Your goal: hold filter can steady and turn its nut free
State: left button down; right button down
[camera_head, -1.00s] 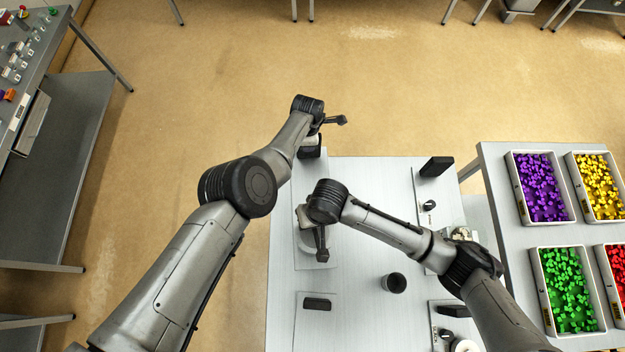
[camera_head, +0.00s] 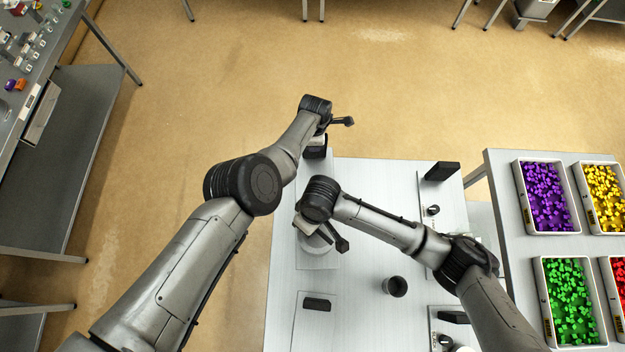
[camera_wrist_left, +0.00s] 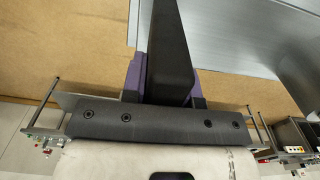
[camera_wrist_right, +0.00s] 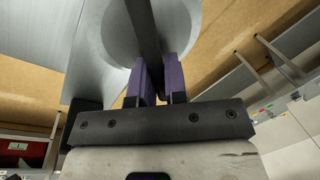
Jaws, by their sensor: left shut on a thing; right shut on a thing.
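A pale round body, seemingly the filter can (camera_head: 322,246), sits on a light plate, largely hidden under my right gripper (camera_head: 308,228). In the right wrist view, a wide pale disc (camera_wrist_right: 113,32) lies beyond a dark bar (camera_wrist_right: 143,28), with purple fingers (camera_wrist_right: 160,82) shut on or around that bar. I cannot make out the nut itself. My left gripper (camera_head: 316,143) is at the table's far left corner, by a dark block (camera_head: 315,153). In the left wrist view its purple fingers (camera_wrist_left: 165,78) are closed on a dark upright piece (camera_wrist_left: 170,35).
A dark cup (camera_head: 395,287) stands on the white table (camera_head: 385,225). A black block (camera_head: 318,303) lies near; another (camera_head: 441,171) is at the far right, with a knob (camera_head: 433,210). Trays of coloured pieces (camera_head: 548,195) are on the right table.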

jog(key=n, duration=0.3)
jog(key=s+n, duration=0.1)
jog(key=shift+a+h, duration=0.25)
jog(key=shift+h, duration=0.15)
jog(key=shift+s+a+n+g, duration=0.1)
jog(key=shift+s+n+g, duration=0.05)
jog(key=shift+n, duration=0.7)
jog(key=shift+s+n+g, duration=0.15)
jog(key=shift+n, duration=0.7)
jog(key=shift+h, duration=0.3)
jog(key=c, duration=1.4)
grip_release()
jog(key=shift+c, duration=0.2)
